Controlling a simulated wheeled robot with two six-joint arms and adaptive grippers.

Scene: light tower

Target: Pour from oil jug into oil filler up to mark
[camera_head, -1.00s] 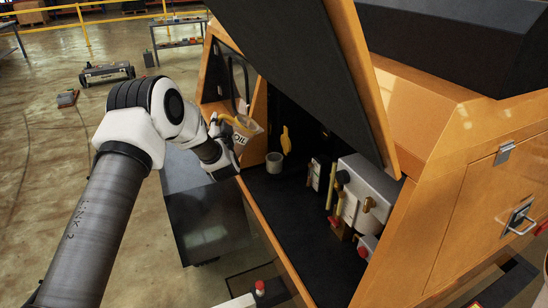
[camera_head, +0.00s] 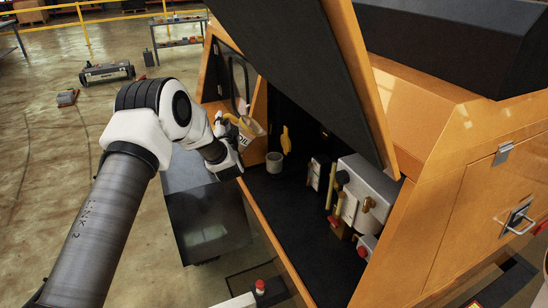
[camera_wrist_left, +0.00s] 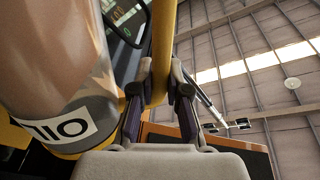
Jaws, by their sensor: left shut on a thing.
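The oil jug (camera_head: 246,131) is a pale, see-through vessel with a yellow rim and an OIL label. It is held tilted at the left opening of the orange machine. In the left wrist view the jug (camera_wrist_left: 60,60) fills the left side, with its yellow handle (camera_wrist_left: 163,40) between the fingers. My left gripper (camera_head: 226,146) is shut on that handle; its fingers also show in the left wrist view (camera_wrist_left: 160,90). A grey engine block (camera_head: 368,190) with a brass fitting and yellow tubes sits inside the bay. I cannot tell which part is the oil filler, and no mark is readable.
A grey cup (camera_head: 274,162) stands on the dark bay floor near the jug. A yellow part (camera_head: 286,140) is behind it. The raised dark hood panel (camera_head: 305,70) slants over the bay. A dark table (camera_head: 205,215) stands below my left arm.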

